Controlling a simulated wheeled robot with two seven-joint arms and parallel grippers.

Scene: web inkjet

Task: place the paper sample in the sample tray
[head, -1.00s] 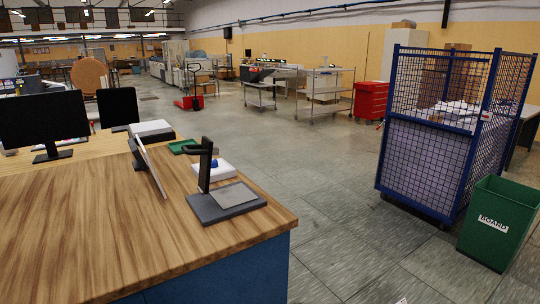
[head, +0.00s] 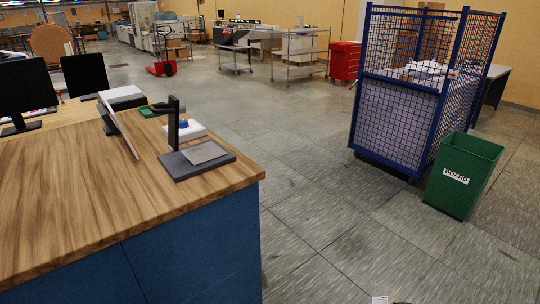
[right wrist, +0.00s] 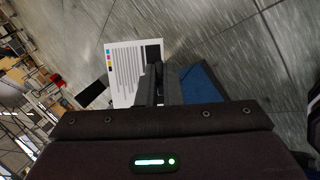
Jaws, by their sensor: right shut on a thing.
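The paper sample (right wrist: 124,75), a white sheet with dark text lines and colour patches along one edge, is in the right wrist view. My right gripper (right wrist: 157,75) is shut on it near its right side, above the floor. The sheet's top edge (head: 380,299) just shows at the bottom of the head view. A low green tray (head: 154,110) lies on the wooden desk in the head view, partly hidden behind a stand; I cannot tell for certain that it is the sample tray. My left gripper is not in view.
The wooden desk (head: 90,210) also holds a dark stand with a grey plate (head: 206,152), a white block with a blue item (head: 187,129) and monitors. A blue mesh cage (head: 400,122) and a green bin (head: 462,178) stand at right. The floor between is clear.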

